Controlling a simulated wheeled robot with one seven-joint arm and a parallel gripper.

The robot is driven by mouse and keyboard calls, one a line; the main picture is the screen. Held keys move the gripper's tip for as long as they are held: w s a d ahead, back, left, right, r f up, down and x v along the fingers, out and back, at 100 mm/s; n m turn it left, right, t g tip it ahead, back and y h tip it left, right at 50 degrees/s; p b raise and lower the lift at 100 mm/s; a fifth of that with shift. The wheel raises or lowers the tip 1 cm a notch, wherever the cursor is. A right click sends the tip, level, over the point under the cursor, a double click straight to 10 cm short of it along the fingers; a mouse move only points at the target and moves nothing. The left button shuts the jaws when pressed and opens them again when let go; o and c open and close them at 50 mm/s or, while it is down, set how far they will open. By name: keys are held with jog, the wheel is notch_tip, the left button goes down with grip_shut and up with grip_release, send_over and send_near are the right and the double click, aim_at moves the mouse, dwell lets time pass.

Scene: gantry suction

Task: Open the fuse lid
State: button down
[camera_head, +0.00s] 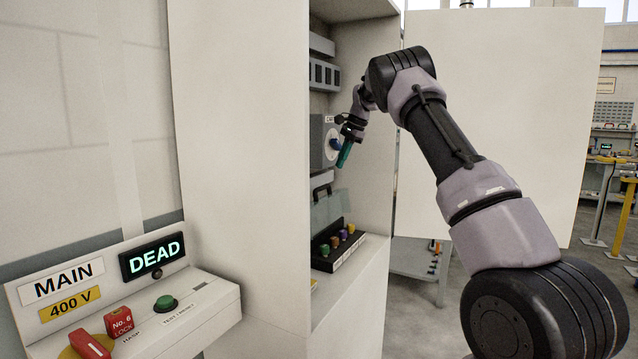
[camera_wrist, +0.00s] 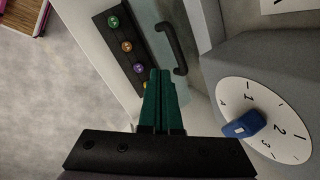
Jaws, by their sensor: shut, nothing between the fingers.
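The fuse lid (camera_head: 326,210) is a clear pane inside the open cabinet, with a black bar handle (camera_head: 322,190) along its upper edge. The handle also shows in the wrist view (camera_wrist: 171,48), just beyond my fingertips. A black strip (camera_head: 341,252) of coloured fuses lies at the lid's lower side; whether the pane covers them I cannot tell. My gripper (camera_head: 344,156) has teal fingers pressed together and empty, pointing down above the lid. In the wrist view the fingers (camera_wrist: 159,74) end near the handle, with no clear contact.
A grey box with a white numbered dial and blue knob (camera_wrist: 244,125) sits close beside my gripper. The cabinet's side wall (camera_head: 240,150) stands to the left, and its open door (camera_head: 500,120) to the right. A control panel marked MAIN (camera_head: 62,283) reads DEAD.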

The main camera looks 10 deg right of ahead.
jog(key=w+a+f+n+t+y, duration=0.1)
jog(key=a+f+n, duration=0.1)
jog(key=n, duration=0.6)
jog(key=w+a+f+n+t+y, duration=0.1)
jog(key=a+f+n, duration=0.2)
jog(key=n, duration=0.5)
jog(key=w+a+f+n+y, duration=0.1)
jog(key=w+a+f+n, duration=0.1)
jog(key=n, duration=0.5)
jog(key=shift+a+f+n+t, duration=0.3)
jog(key=shift+f+n+t, duration=0.1)
jog(key=shift+f, duration=0.3)
